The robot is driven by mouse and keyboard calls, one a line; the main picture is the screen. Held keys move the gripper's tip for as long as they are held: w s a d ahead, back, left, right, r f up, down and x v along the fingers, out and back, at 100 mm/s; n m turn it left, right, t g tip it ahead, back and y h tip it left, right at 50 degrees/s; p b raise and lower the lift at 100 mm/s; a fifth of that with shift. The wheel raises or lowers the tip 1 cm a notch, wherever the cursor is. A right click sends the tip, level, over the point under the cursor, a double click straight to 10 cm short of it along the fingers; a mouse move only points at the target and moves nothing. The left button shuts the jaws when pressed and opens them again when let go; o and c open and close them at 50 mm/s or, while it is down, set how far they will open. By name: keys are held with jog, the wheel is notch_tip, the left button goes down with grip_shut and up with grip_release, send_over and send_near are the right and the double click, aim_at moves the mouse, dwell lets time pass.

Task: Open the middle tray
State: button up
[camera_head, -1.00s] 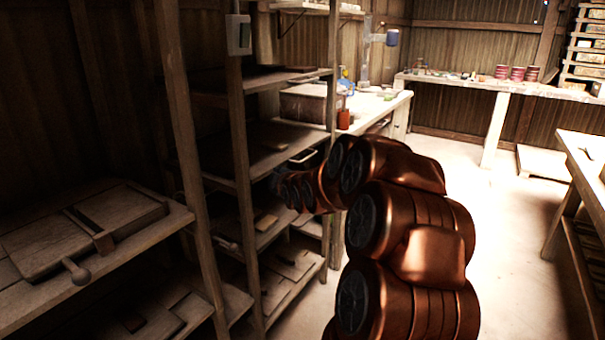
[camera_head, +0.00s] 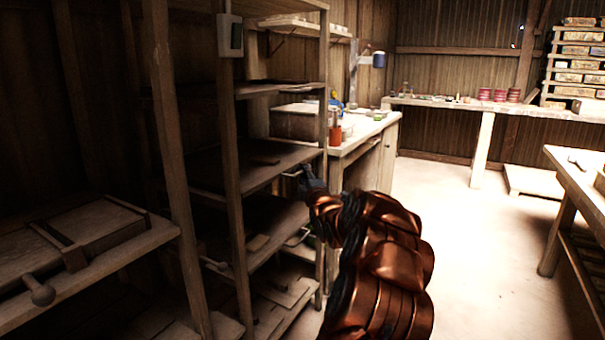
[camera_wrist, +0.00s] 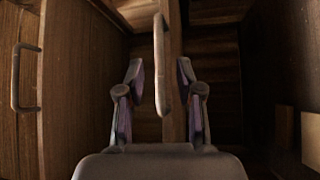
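The wooden rack holds several shelf-like trays, stacked one above another. One tray (camera_head: 262,168) at mid height has a pale bar handle (camera_head: 293,172) at its front right. My gripper (camera_head: 309,178) is at the rack's right side, close to that handle; its fingers are too small to tell there. In the wrist view my gripper (camera_wrist: 160,78) is open, with a finger on each side of a bar handle (camera_wrist: 159,50) on a wooden front edge. The fingers show gaps to the bar. The tray appears pushed in.
Another handle (camera_wrist: 24,78) shows on a wooden panel at the wrist view's left. A rack post (camera_head: 322,130) stands beside my gripper. A bench (camera_head: 365,138) is behind it, and a workbench (camera_head: 585,170) at right. The floor between is clear.

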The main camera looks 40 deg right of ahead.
jog(key=shift+x, duration=1.95)
jog(key=shift+c, duration=0.4)
grip_shut()
jog(key=shift+f, duration=0.1)
